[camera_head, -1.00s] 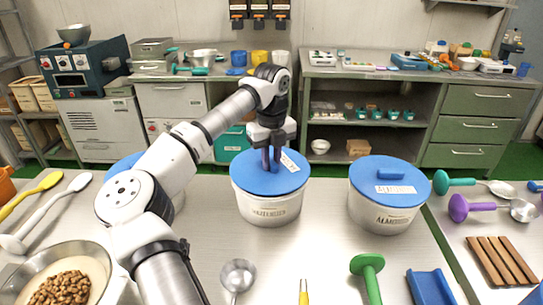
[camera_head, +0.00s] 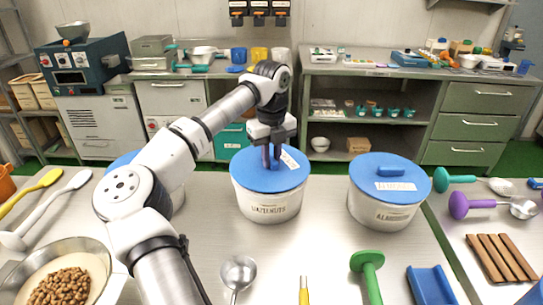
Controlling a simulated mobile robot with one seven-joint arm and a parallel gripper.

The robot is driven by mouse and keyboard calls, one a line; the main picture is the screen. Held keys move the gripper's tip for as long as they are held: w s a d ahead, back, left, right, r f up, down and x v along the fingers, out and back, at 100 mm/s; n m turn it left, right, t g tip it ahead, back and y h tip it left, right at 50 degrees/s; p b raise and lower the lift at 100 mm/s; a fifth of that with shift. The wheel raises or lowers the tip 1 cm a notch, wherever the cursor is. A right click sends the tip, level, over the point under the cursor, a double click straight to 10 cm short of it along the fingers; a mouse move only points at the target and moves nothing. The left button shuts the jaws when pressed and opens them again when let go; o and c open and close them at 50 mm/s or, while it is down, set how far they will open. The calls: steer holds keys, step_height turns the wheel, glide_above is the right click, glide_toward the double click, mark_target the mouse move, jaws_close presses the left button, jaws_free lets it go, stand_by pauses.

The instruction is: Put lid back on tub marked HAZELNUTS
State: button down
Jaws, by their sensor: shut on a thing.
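The tub marked HAZELNUTS (camera_head: 268,206) is white and stands upright on the steel table, left of the tub marked ALMONDS. A blue lid (camera_head: 248,177) with a white label lies over its mouth and looks level. I cannot tell whether it is pressed fully down. My gripper (camera_head: 271,162) points down from above and is shut on the lid's raised handle, which the fingers largely hide.
The tub marked ALMONDS (camera_head: 381,212) stands to the right with its blue lid (camera_head: 390,184) on. A third blue-lidded tub (camera_head: 122,162) is partly behind my arm. A bowl of nuts (camera_head: 62,283), a metal scoop (camera_head: 238,272) and a green-handled tool (camera_head: 368,265) lie in front.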

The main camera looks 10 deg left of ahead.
steer(key=shift+f+b, duration=0.3)
steer(key=shift+f, duration=0.1)
stand_by(0.9)
steer(key=c, duration=0.7)
jaws_free()
steer(key=shift+r, duration=0.1)
steer(key=shift+r+p, duration=2.25)
steer(key=shift+r, duration=1.2)
steer(key=shift+s+f, duration=0.1)
steer(key=shift+f, duration=0.05)
